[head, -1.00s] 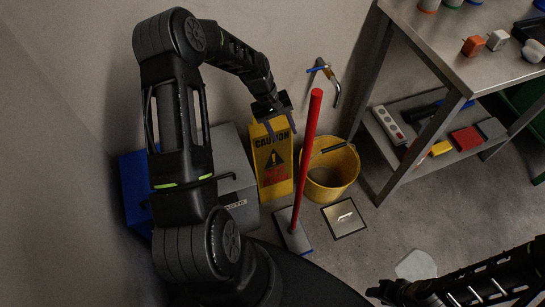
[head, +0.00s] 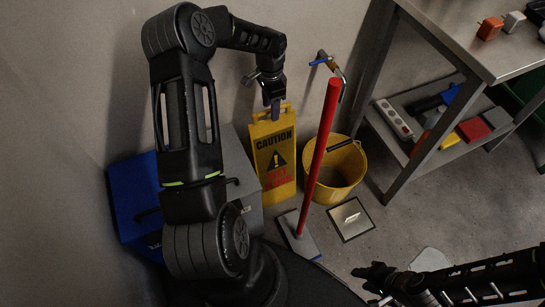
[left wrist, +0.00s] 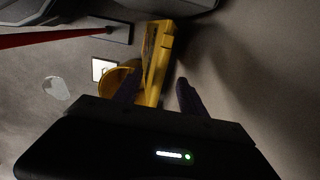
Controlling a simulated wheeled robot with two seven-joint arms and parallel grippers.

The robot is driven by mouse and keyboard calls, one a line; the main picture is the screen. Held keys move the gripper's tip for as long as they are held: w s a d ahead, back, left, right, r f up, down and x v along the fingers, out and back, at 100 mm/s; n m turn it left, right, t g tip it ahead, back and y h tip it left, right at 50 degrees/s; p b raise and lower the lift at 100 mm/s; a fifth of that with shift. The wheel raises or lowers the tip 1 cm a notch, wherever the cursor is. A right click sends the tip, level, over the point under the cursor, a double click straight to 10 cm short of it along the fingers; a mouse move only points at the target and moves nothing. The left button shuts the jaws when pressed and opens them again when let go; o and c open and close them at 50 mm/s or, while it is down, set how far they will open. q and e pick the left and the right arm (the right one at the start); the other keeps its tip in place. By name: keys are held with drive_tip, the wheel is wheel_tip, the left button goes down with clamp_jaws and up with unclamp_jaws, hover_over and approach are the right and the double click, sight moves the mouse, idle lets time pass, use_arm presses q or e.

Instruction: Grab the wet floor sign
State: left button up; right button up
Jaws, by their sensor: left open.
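The yellow wet floor sign (head: 273,165) stands upright against the wall, between the grey box and the yellow bucket. My left gripper (head: 275,112) is at its top edge, fingers pointing down. In the left wrist view the open fingers of my left gripper (left wrist: 157,92) are on either side of the upper end of the sign (left wrist: 153,65), which lies nearer the left finger. Contact cannot be made out. My right gripper (head: 371,281) is low at the right, away from the sign; its finger opening is unclear.
A red-handled mop (head: 322,150) leans just right of the sign, in front of the yellow bucket (head: 343,185). Grey (head: 240,185) and blue (head: 128,200) boxes stand left. A wall tap (head: 330,64) is above the bucket. A metal table (head: 465,35) stands right.

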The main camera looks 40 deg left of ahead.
use_arm(q)
drive_tip(key=shift+f, duration=1.15)
drive_tip(key=f+b, duration=0.1)
drive_tip(key=f, duration=0.4)
drive_tip(key=shift+d+f, duration=0.15)
drive_tip(key=shift+d, duration=0.05)
clamp_jaws()
idle(1.0)
